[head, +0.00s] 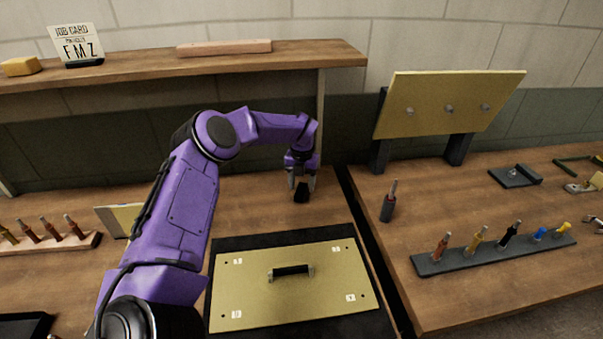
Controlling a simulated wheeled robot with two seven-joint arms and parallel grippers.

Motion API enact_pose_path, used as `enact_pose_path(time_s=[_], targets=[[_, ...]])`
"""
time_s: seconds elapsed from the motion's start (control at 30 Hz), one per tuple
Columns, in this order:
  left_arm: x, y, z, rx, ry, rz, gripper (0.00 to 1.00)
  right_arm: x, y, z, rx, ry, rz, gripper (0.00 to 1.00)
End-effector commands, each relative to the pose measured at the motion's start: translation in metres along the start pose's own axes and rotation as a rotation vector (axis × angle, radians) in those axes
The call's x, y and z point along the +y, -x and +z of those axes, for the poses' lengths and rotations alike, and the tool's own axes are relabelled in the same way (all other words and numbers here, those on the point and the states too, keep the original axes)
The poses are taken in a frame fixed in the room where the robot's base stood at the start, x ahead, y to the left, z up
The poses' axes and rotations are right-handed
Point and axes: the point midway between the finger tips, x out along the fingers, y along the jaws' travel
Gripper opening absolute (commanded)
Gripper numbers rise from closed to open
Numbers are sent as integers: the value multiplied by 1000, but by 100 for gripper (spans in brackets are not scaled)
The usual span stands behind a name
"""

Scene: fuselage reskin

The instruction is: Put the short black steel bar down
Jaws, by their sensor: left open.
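My left arm reaches in from the left, and its gripper (301,183) points down over the back of the near wooden bench. The gripper is open. A small black block (301,195), which looks like the short black steel bar, is at the fingertips, between or just below them. It appears to be at the bench top; a small gap beneath it cannot be ruled out. The fingers partly hide it. My right gripper is not in view.
A yellow-green panel (240,295) with a black handle (291,270) lies on a dark mat in front. Right of a gap, another bench holds a tool rack (460,262), a standing tool (389,207) and an upright panel (440,105). A shelf (140,69) runs behind.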

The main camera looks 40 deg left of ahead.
Motion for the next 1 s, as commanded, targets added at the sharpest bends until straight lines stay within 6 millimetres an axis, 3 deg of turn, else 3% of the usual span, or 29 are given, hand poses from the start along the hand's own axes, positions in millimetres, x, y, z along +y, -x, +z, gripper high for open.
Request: enact_pose_path(time_s=[0.3,0.43,0.6,1.0], targets=[[0,78,1,-6,2,-3,57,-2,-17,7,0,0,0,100],[0,102,1,-5,1,-2,57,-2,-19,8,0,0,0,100],[0,114,0,-2,1,-1,57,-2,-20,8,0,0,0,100],[0,114,0,-2,0,-2,57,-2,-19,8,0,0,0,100]])
